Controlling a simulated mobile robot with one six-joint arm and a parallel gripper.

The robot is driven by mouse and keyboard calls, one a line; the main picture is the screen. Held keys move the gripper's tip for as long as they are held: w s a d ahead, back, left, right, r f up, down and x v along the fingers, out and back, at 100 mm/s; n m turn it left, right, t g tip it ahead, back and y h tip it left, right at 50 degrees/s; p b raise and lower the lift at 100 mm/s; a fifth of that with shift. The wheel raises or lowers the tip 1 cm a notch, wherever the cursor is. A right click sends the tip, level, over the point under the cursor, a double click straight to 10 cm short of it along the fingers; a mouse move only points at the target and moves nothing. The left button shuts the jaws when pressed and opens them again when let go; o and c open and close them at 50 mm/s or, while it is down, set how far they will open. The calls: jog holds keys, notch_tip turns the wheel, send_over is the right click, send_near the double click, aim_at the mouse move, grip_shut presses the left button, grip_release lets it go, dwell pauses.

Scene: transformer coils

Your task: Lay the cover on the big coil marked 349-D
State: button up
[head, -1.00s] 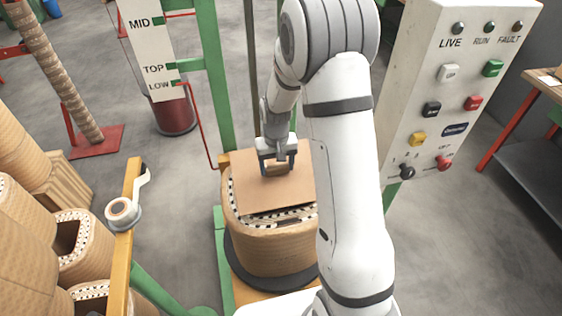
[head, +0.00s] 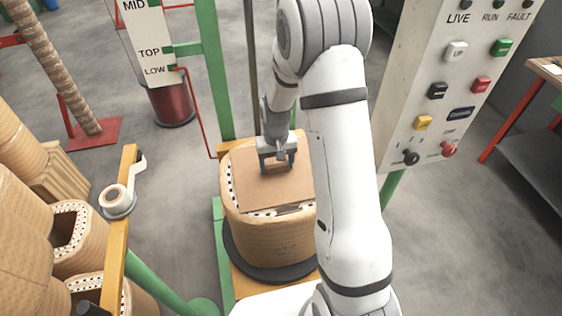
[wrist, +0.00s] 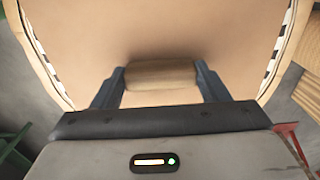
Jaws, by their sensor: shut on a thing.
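The cover (head: 258,186) is a flat tan board over the top of a big wrapped coil (head: 270,238). Some of the coil's dotted rim shows round the cover's left and front edges. A dark slot shows near the front right, partly behind my arm. My gripper (head: 278,166) is shut on the cover's raised tan handle. In the wrist view the handle (wrist: 160,74) sits between the two fingers, and the cover (wrist: 150,30) fills most of the picture. The marking on the coil cannot be read here. I cannot tell whether the cover touches the rim all round.
The coil stands on a black round base (head: 262,268) by a green frame. A control panel (head: 450,90) stands at the right. Several other coils (head: 72,225) and a yellow rail (head: 122,230) with a tape roll (head: 116,197) are at the left.

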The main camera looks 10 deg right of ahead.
aim_at(277, 164)
jog(key=shift+f+b, duration=0.35)
jog(key=o, duration=1.2)
jog(key=shift+o, duration=0.2)
notch_tip(277, 164, up, 7)
jog(key=shift+f, duration=0.1)
jog(key=shift+r, duration=0.5)
